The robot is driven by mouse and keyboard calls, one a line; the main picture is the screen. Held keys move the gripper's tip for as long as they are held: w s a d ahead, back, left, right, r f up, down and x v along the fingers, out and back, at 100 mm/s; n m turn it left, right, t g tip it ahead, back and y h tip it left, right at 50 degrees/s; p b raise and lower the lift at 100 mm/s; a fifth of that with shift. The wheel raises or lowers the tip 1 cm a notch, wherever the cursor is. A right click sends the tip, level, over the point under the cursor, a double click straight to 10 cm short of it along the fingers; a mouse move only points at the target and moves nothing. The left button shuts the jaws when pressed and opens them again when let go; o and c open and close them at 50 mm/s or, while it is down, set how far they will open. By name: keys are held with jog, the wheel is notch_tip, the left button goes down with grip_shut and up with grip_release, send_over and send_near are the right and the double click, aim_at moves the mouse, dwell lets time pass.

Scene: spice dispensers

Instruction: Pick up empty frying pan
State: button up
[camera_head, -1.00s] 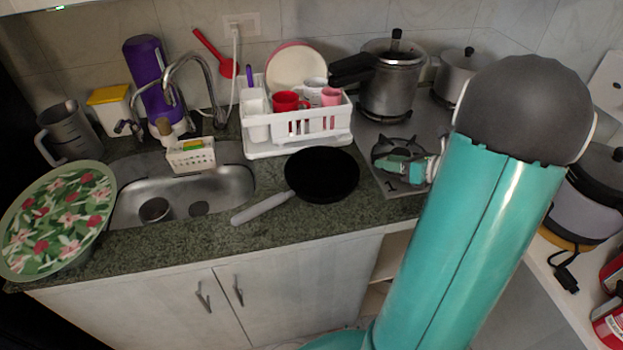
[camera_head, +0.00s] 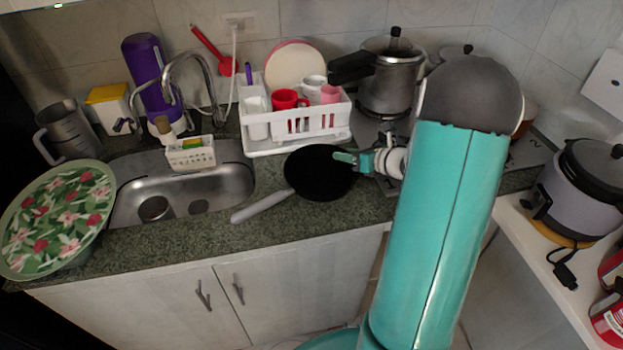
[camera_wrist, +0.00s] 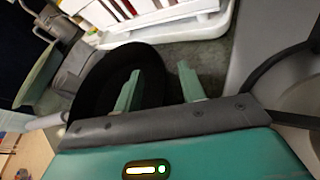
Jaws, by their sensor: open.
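The black frying pan (camera_head: 318,174) lies empty on the dark green counter between the sink and the stove, its pale grey handle (camera_head: 262,207) pointing to the lower left. My gripper (camera_head: 345,160) is at the pan's right edge in the head view, with a fingertip over the rim. The handle shows at the left in the wrist view (camera_wrist: 45,122). I cannot tell whether the fingers touch the pan.
A white dish rack (camera_head: 300,125) with cups stands behind the pan. A pressure cooker (camera_head: 390,80) sits on the stove at the back right. The sink (camera_head: 185,195) is left of the pan. Counter in front of the handle is clear.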

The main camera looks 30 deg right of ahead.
jog(key=shift+w, duration=0.1)
grip_shut()
jog(key=shift+r, duration=0.1)
jog(key=shift+r, duration=0.5)
notch_tip(320, 180, up, 2)
jog(key=shift+r, duration=0.1)
jog(key=s+a+r, duration=0.8)
jog(key=s+r, duration=0.1)
jog(key=s, duration=0.2)
jog(key=shift+s+a+r, duration=0.2)
jog(key=shift+a+r, duration=0.05)
jog(key=shift+r, duration=0.05)
